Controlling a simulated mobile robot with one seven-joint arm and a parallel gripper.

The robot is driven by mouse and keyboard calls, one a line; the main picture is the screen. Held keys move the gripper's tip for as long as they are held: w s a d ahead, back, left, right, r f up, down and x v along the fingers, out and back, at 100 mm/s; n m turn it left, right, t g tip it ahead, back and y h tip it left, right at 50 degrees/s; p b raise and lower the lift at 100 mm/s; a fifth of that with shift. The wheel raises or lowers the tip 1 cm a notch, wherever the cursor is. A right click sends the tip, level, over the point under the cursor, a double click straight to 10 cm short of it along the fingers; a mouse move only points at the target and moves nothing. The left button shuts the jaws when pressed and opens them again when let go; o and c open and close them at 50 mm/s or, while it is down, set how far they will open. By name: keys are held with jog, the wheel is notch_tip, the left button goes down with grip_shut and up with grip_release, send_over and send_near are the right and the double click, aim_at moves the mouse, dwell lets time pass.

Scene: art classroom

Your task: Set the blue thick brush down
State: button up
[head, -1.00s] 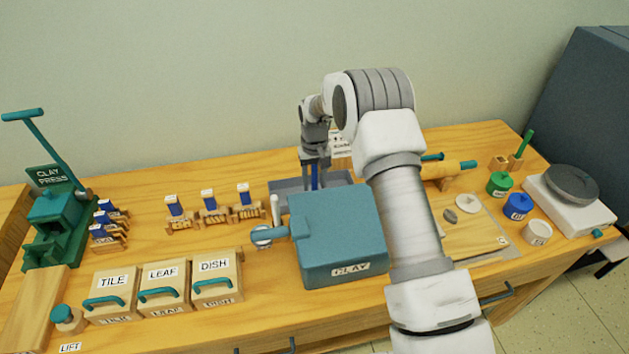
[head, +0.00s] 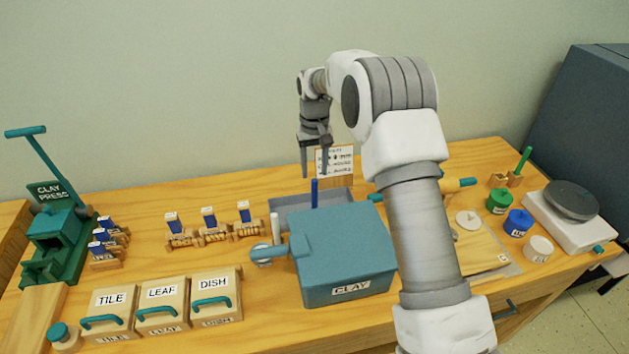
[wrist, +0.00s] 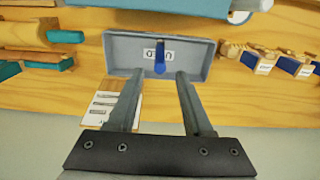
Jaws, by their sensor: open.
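The blue thick brush (head: 314,193) stands upright at the grey tray (head: 345,192), behind the teal clay box. In the wrist view the blue brush (wrist: 159,62) shows inside the grey tray (wrist: 118,54), in front of a label on the tray. My gripper (head: 314,172) is above the tray and clear of the brush. Its two fingers are apart with nothing between them, as the wrist view of the gripper (wrist: 158,76) also shows.
The teal clay box (head: 345,255) stands in front of the tray. A white upright stick (head: 275,228) is at the tray's left. A printed card (head: 336,162) stands behind the tray. Green (head: 499,201) and blue (head: 518,223) pots are at right.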

jog(key=shift+r, duration=0.6)
jog(key=s+d+r+t, duration=0.1)
jog(key=s+d+r, duration=0.2)
jog(key=s+r, duration=0.25)
jog(key=s+d+r+m+t, duration=0.1)
jog(key=s+d+r, duration=0.1)
jog(key=s+r, duration=0.4)
jog(key=s+d+r+t, duration=0.1)
jog(key=s+d+r, duration=0.25)
jog(key=r, duration=0.35)
jog(key=s+d+m+t, duration=0.1)
jog(key=s+d, duration=0.3)
jog(key=s, duration=1.8)
jog(key=shift+t, duration=0.8)
jog(key=shift+s+d+r+m, duration=0.1)
jog(key=shift+m, duration=0.2)
